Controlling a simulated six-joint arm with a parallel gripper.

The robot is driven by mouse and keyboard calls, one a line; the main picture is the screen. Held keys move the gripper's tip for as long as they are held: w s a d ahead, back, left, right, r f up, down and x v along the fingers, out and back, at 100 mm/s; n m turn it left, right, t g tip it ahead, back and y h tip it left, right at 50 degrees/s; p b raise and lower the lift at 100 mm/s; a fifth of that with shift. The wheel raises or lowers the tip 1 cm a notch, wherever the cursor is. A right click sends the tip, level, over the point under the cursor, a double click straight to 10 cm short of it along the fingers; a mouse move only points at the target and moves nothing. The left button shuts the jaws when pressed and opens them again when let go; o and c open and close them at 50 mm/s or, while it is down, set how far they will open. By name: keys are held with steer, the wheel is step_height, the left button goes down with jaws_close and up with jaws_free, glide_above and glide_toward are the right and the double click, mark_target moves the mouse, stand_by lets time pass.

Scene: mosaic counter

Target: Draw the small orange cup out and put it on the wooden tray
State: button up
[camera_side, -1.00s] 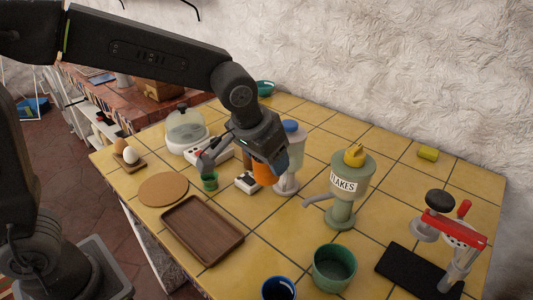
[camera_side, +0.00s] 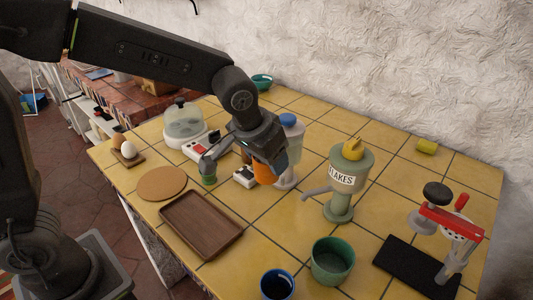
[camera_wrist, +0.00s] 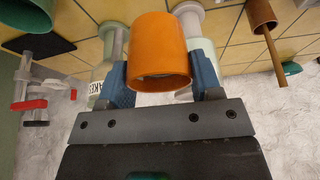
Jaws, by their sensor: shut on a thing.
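The orange cup (camera_side: 264,173) is between the blue fingers of my gripper (camera_side: 268,157), in front of the blue-lidded dispenser (camera_side: 289,137). In the wrist view the orange cup (camera_wrist: 160,52) sits with its open rim toward me, and the fingers of my gripper (camera_wrist: 160,85) close on its two sides. In the side view my gripper hides its upper part. I cannot tell whether its base touches the counter. The brown wooden tray (camera_side: 201,224) lies empty on the counter, to the left of and nearer than my gripper.
A round cork mat (camera_side: 162,184) lies beside the tray. A small green cup (camera_side: 209,180) and a small white device (camera_side: 244,177) stand close to my gripper. The FLAKES dispenser (camera_side: 343,182) stands to the right. A green pot (camera_side: 332,262) and blue cup (camera_side: 278,286) are in front.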

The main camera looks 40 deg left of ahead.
steer(key=shift+s+x, duration=0.2)
steer(key=shift+x, duration=1.6)
steer(key=shift+s+x, duration=0.15)
steer(key=shift+x, duration=1.65)
steer(key=shift+f, duration=0.4)
steer(key=shift+c, duration=0.3)
steer(key=shift+w, duration=0.1)
steer(key=shift+f, duration=0.3)
steer(key=c, duration=0.4)
steer(key=shift+o, duration=0.2)
steer(key=shift+w+f, duration=0.1)
steer(key=shift+f, duration=0.05)
steer(key=shift+x, duration=1.35)
steer(key=shift+s+a+f, duration=0.1)
steer(key=shift+s+f, duration=0.15)
steer(key=shift+s+a, duration=1.35)
steer(key=shift+s, duration=0.1)
